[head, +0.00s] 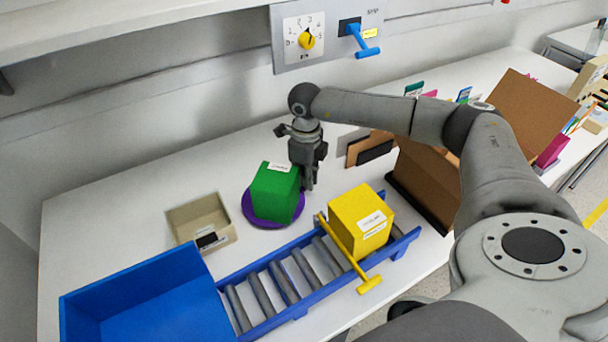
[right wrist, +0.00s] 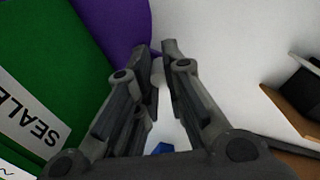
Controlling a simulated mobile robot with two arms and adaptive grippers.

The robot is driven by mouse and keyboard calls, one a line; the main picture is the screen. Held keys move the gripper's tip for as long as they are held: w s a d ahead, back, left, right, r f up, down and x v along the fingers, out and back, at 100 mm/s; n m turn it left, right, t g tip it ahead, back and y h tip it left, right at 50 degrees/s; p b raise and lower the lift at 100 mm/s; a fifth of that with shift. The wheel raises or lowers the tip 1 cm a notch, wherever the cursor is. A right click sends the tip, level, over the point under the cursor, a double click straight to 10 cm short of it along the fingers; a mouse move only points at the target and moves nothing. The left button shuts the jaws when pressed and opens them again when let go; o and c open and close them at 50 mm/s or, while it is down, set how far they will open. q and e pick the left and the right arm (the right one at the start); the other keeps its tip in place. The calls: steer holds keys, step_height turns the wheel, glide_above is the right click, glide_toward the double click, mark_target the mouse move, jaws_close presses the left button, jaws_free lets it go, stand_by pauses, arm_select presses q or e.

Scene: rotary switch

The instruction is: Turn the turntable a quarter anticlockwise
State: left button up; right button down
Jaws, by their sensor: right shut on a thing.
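The round purple turntable (head: 247,210) lies on the white table, with a green box (head: 274,192) on top that covers most of it. My right gripper (head: 308,186) points down at the turntable's right edge, just beside the green box. In the right wrist view my right gripper (right wrist: 160,46) has its fingertips close together at the rim of the purple turntable (right wrist: 112,22); it is shut on the turntable's edge, though the exact contact is hard to see. The green box (right wrist: 40,65) with its "SEALED" label stands left of the fingers. My left gripper is not in view.
A blue roller conveyor (head: 262,325) in front carries a yellow box (head: 361,218) behind a yellow bar (head: 340,245). A blue bin (head: 140,300) and a beige tray (head: 198,215) stand left. A dial panel (head: 305,38) is on the wall. Brown boards (head: 425,180) stand right.

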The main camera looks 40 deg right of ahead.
steer(key=shift+w+r, duration=0.1)
steer(key=shift+w, duration=0.05)
steer(key=c, duration=1.6)
jaws_free()
steer(key=shift+o, duration=0.7)
step_height(320, 180, up, 12)
steer(key=shift+f, duration=0.2)
steer(key=shift+r, duration=0.1)
